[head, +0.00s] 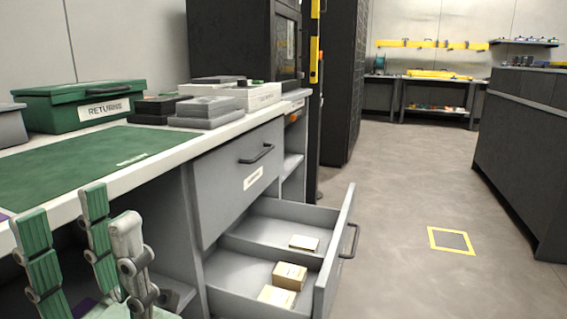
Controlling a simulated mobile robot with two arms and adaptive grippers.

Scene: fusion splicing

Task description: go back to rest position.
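My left gripper (72,228) is at the bottom left of the head view, in front of the near edge of the workbench (150,172). Its green-padded jointed fingers point up and stand apart, with nothing visible between them. Its base is cut off by the lower frame edge. My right gripper is not in the head view.
A lower drawer (333,262) is pulled out into the aisle, holding small tan boxes (289,275). The upper drawer (237,175) is shut. A green RETURNS case (80,107) and grey devices (206,111) stand on the bench. Floor to the right is clear.

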